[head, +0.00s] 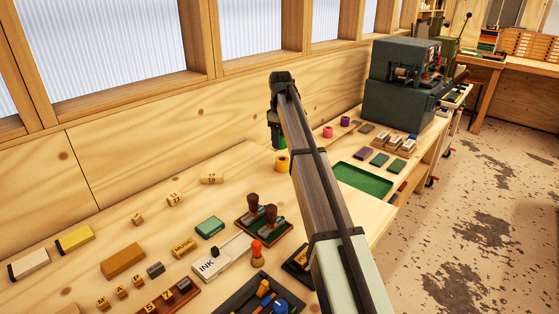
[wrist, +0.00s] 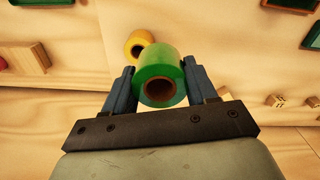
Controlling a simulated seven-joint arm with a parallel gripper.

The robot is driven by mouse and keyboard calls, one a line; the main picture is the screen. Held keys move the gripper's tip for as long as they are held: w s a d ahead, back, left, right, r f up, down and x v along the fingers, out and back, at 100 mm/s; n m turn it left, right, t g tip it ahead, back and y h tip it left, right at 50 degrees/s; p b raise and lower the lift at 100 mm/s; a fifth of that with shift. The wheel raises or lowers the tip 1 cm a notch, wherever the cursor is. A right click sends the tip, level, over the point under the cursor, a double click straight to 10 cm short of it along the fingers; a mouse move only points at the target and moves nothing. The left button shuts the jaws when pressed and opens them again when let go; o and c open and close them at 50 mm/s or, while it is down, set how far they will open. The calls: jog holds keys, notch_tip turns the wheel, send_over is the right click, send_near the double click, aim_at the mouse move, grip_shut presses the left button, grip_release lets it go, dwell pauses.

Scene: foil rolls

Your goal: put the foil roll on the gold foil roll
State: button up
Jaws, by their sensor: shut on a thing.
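A green foil roll (wrist: 160,66) is between the two blue-grey fingers of my gripper (wrist: 158,75) in the wrist view, its hollow core facing the camera. My gripper is shut on it. The gold foil roll (wrist: 137,41) shows past the green roll's upper left edge, partly hidden by it, on the wooden bench. In the head view the gold foil roll (head: 282,163) stands on the bench just below the end of my arm.
A green tray (head: 362,180) lies right of my arm, near a dark machine (head: 400,85). Stamps, blocks and an ink box (head: 222,257) cover the near bench. The wooden wall is close behind.

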aim_at(282, 159)
jog(key=w+d+r, duration=0.1)
jog(key=w+r, duration=0.1)
jog(key=w, duration=0.3)
jog(key=shift+s+f, duration=0.15)
jog(key=shift+f, duration=2.3)
jog(key=shift+s+f, duration=0.1)
jog(key=shift+f, duration=2.35)
jog(key=shift+f, duration=0.1)
jog(key=o, duration=1.1)
notch_tip(282, 159, up, 12)
